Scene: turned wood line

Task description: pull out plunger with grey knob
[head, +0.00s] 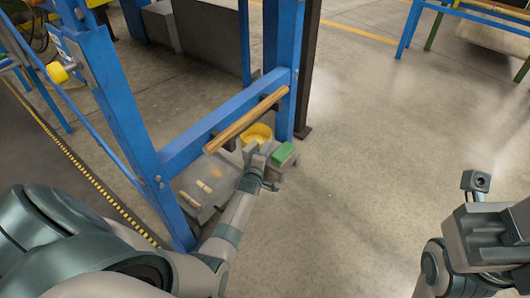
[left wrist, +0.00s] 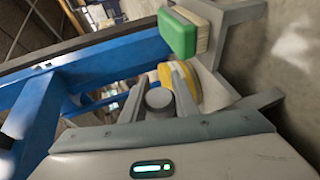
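A round grey knob (left wrist: 160,98) shows between the fingers of my left gripper (left wrist: 157,88) in the left wrist view. The fingers stand apart on either side of it, and the gripper looks open; any contact is unclear. The plunger's shaft is hidden. In the head view my left gripper (head: 256,153) is low beside the blue frame, in front of a yellow round thing (head: 258,133), which also shows in the left wrist view (left wrist: 194,82).
A green-topped block (head: 283,153) sits just right of my left gripper, and shows close in the left wrist view (left wrist: 178,35). A blue frame (head: 215,130) with a wooden bar (head: 246,121) stands beside and above. Bare floor (head: 375,160) lies to the right.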

